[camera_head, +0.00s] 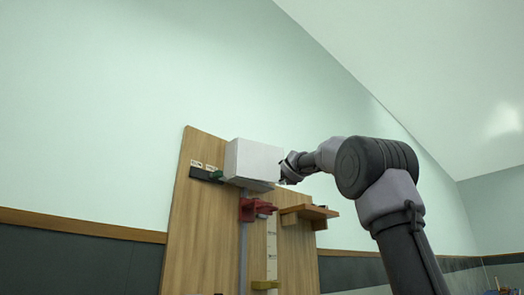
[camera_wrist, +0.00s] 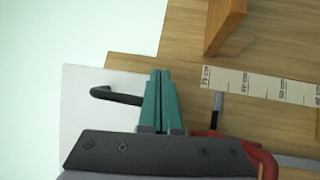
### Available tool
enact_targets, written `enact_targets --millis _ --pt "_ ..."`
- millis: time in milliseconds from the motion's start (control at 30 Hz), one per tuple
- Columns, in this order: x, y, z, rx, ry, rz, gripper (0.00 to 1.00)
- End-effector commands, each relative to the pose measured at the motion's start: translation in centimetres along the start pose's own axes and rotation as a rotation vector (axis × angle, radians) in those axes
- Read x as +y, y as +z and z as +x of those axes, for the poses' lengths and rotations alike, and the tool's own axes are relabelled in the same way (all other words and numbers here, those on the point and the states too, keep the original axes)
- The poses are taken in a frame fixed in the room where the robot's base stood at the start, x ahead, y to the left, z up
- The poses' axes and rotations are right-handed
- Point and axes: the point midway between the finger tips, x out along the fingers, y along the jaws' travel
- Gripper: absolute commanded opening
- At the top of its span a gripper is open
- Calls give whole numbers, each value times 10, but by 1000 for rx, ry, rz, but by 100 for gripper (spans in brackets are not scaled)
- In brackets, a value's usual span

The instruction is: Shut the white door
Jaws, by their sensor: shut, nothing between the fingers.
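The white door (camera_wrist: 82,110) appears as a plain white panel at left in the wrist view, with a black bent handle (camera_wrist: 115,95) on it. In the head view a white box (camera_head: 252,160) is mounted high on an upright wooden board; I cannot tell its door apart from its body or how far it is open. My gripper (camera_wrist: 160,72) is shut and empty, its teal fingers just right of the handle's end in the picture; I cannot tell whether they touch it. In the head view my gripper (camera_head: 286,170) is at the box's right side, its fingertips hard to see.
The wooden board (camera_head: 190,235) carries a red clamp (camera_head: 254,208) below the box, a wooden shelf (camera_head: 310,213) to the right, a scale strip (camera_head: 271,240), and a dark block (camera_head: 205,174) at left. Open room lies right of the board.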

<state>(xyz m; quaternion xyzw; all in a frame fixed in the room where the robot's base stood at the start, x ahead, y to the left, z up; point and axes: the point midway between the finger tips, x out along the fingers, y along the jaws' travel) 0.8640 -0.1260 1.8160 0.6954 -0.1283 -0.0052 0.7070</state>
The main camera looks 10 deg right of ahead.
Motion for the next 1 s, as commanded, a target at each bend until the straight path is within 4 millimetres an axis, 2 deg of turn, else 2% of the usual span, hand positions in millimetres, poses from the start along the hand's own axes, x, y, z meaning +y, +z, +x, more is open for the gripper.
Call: enact_targets --millis 300,1000 --pt "-2 -5 12 1 0 1 0" --pt "-3 -9 18 4 0 0 0"
